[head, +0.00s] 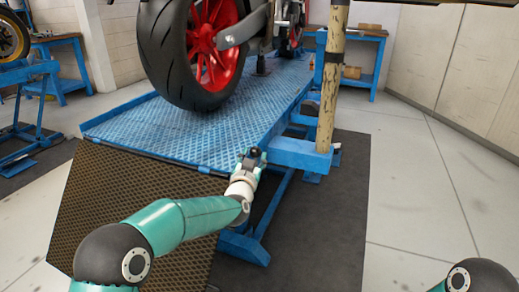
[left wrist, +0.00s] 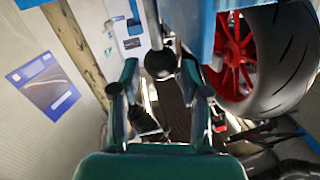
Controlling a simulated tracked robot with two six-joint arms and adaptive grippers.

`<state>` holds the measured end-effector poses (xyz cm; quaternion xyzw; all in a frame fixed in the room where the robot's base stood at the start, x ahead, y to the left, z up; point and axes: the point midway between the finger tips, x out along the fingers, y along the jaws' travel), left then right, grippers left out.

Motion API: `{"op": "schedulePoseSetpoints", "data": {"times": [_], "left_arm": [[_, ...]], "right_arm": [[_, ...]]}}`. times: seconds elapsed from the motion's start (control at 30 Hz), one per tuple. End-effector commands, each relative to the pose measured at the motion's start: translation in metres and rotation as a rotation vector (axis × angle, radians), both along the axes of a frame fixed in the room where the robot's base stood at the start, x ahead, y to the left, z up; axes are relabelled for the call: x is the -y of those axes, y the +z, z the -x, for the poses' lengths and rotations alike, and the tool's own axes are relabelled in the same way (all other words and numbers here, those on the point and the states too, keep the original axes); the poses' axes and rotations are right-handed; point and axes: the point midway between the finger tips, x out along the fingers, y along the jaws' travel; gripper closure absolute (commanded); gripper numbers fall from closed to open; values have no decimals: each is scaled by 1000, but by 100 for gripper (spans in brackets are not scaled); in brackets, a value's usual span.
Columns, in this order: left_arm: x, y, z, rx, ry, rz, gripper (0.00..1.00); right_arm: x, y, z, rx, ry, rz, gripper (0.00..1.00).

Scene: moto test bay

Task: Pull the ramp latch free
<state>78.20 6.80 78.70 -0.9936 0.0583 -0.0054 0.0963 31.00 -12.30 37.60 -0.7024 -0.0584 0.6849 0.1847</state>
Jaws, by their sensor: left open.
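The ramp latch shows in the left wrist view as a grey rod ending in a dark round knob (left wrist: 160,65). My left gripper (head: 252,156) is at the right front edge of the blue lift platform (head: 190,137), by the ramp end. In the left wrist view its two teal fingers (left wrist: 158,80) are open, with the knob between their tips. I cannot tell whether either finger touches the knob. In the head view the gripper largely hides the latch. My right gripper is out of view; only part of my right arm shows at the bottom right.
A motorcycle's front wheel (head: 192,50), with a red rim, stands on the platform above the gripper. The perforated brown ramp (head: 130,200) slopes down at the front. A worn yellowish post (head: 332,80) and a blue crossbeam (head: 298,153) stand just right of the gripper. Floor further right is clear.

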Motion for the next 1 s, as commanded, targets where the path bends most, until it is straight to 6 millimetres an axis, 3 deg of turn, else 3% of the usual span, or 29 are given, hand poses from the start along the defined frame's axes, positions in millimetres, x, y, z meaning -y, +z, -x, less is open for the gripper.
{"op": "schedulePoseSetpoints", "data": {"times": [0.2, 0.4, 0.87, 1.0], "left_arm": [[3, 0, -30, 0, 1, 0, 55], [5, 0, -46, 0, 1, 1, 55], [5, 0, -52, 0, 1, 0, 55], [5, 0, -52, 0, 1, 0, 77]], "right_arm": [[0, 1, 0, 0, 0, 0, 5], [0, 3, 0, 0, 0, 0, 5], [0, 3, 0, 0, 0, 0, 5], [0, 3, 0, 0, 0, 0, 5]]}}
